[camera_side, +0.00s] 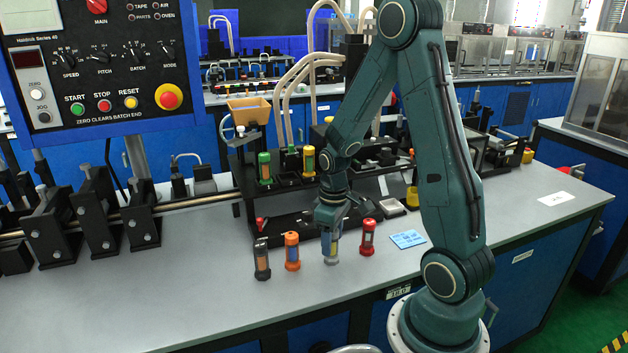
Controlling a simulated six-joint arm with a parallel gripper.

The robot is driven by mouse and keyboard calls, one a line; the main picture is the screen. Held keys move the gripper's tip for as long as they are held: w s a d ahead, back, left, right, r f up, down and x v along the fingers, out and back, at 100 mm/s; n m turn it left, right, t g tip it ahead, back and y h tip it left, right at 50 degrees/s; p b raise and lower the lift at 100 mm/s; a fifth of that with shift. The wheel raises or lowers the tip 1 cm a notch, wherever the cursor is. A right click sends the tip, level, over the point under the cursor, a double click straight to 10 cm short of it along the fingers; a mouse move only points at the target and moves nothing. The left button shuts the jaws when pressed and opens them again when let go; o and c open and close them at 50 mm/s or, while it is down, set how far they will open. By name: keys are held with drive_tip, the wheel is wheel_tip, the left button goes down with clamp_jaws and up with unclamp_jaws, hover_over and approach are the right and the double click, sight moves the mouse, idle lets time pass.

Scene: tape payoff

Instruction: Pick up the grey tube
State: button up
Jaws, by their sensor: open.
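The grey tube (331,257) stands upright on the bench top, in a row with other small tubes. Its upper part is partly covered by my gripper (331,232), which points straight down over it. The jaws are open, with the fingers at the tube's upper part. I cannot tell from this view whether they touch it.
An orange tube (292,252) and a black tube (262,260) stand left of it, a red tube (367,238) close on its right. A blue card (407,239) lies further right. A black rack behind holds a green tube (265,168) and a yellow tube (309,161). The bench front left is clear.

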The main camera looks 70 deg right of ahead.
drive_tip(key=c, duration=1.1)
drive_tip(key=shift+r, duration=0.15)
wheel_tip(320, 180, up, 20)
drive_tip(key=shift+f, duration=0.1)
drive_tip(key=shift+w, duration=0.1)
idle(0.8)
drive_tip(key=w+d, duration=0.5)
drive_tip(key=w, duration=0.1)
drive_tip(key=w+d+f, duration=0.1)
drive_tip(key=w+d, duration=0.4)
drive_tip(key=w, duration=0.1)
drive_tip(key=w+d+f, duration=0.1)
drive_tip(key=w+d, duration=0.4)
drive_tip(key=w, duration=0.2)
drive_tip(key=shift+w, duration=0.1)
